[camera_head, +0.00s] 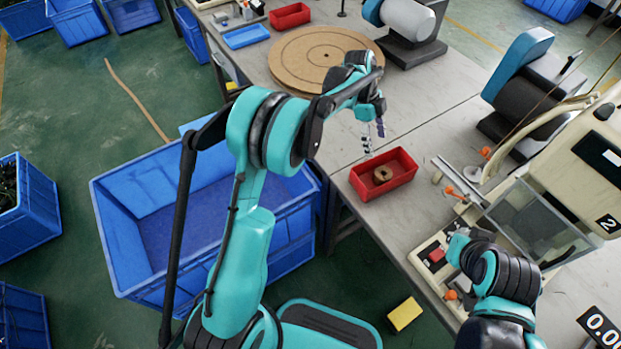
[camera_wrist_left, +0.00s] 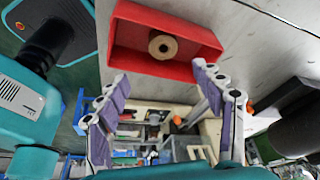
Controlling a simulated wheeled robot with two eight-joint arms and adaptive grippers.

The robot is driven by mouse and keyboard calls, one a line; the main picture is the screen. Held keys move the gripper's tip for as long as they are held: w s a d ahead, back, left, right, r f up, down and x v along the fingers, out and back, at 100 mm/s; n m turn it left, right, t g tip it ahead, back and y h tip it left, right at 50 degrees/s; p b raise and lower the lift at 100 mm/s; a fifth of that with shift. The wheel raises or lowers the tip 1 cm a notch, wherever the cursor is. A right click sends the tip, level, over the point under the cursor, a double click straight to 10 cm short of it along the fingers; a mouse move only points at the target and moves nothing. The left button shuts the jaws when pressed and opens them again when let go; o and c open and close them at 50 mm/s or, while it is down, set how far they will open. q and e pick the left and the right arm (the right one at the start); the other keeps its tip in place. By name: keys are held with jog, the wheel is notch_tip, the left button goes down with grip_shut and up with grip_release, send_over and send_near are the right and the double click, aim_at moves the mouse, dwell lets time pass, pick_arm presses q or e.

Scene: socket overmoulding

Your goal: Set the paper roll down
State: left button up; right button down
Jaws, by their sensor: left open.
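The paper roll (camera_head: 383,174), a small brown ring with a hole, lies inside a red bin (camera_head: 403,183) on the table. In the left wrist view the roll (camera_wrist_left: 163,47) sits in the middle of the red bin (camera_wrist_left: 125,48), clear of the fingers. My left gripper (camera_head: 372,138) hangs just behind the bin in the head view, pointing down. In the wrist view its purple fingers (camera_wrist_left: 159,77) are spread apart with nothing between them. My right gripper (camera_head: 457,246) is partly hidden at the end of its arm, by the machine; its fingers cannot be made out.
A large blue crate (camera_head: 113,226) stands on the floor left of the table. A round wooden disc (camera_head: 290,57) lies at the table's back. A beige machine (camera_head: 596,165) with a clear box stands at the right. The grey tabletop (camera_head: 440,120) behind the red bin is free.

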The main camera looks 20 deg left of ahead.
pick_arm(q)
jog(key=s+a+r+n+t+y, duration=0.2)
jog(key=s+a+r+n+t, duration=0.3)
jog(key=s+r+n, duration=0.55)
jog(key=s+a+f+n+t+y, duration=0.1)
jog(key=s+a+n, duration=0.2)
jog(key=s, duration=0.6)
jog(key=s+a+n+t+y, duration=0.1)
jog(key=s+a+n, duration=0.3)
jog(key=s, duration=0.5)
jog(key=shift+a+f+n+t, duration=0.2)
jog(key=shift+f+n+t, duration=0.2)
jog(key=shift+n, duration=0.75)
